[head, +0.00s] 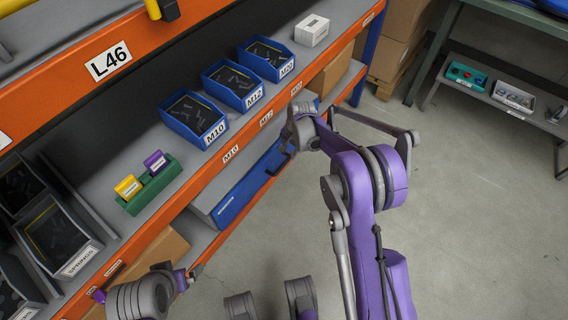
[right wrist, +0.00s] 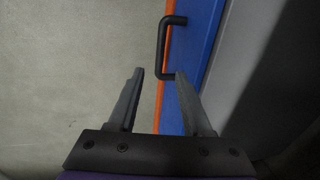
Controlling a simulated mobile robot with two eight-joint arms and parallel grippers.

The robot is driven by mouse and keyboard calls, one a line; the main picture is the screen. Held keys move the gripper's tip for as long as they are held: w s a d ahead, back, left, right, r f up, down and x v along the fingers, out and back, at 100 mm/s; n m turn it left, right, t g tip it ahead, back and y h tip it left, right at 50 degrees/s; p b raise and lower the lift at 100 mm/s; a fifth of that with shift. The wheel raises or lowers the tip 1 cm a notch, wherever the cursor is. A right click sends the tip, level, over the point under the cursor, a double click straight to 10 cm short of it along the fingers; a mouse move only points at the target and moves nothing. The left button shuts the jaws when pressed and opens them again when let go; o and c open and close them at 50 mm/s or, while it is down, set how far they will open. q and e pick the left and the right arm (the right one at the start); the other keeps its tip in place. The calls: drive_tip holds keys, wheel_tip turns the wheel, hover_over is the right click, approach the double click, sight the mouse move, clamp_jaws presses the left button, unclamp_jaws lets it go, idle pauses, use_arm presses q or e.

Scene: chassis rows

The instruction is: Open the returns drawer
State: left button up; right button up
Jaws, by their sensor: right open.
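The returns drawer shows as a long blue front (head: 240,193) with a small white label, under the middle shelf of the orange rack. Its black bar handle (right wrist: 164,45) stands out from the blue front (right wrist: 197,45) in the right wrist view. My right gripper (right wrist: 160,72) is open, its fingertips close to the handle's near end, with nothing held. The handle lies ahead of the gap between the fingers; whether they touch it I cannot tell. In the head view my right gripper (head: 288,150) is partly hidden by its wrist. My left gripper (head: 103,290) is low at the left by the rack, its jaws unclear.
Blue bins M10 (head: 195,119), M12 (head: 233,86) and M20 (head: 266,60) stand on the shelf above. A green holder (head: 150,187) with yellow and purple blocks sits left of them. A bench (head: 510,95) stands at back right. The floor (head: 460,210) at right is clear.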

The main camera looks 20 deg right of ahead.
sight(284, 164)
drive_tip(key=f, duration=0.3)
drive_tip(key=w+f+b, duration=0.1)
drive_tip(key=f, duration=0.2)
drive_tip(key=a+f, duration=0.1)
drive_tip(key=f, duration=0.2)
drive_tip(key=shift+w+b, duration=0.25)
drive_tip(key=shift+b, duration=0.15)
drive_tip(key=shift+c, duration=0.2)
clamp_jaws()
idle(0.7)
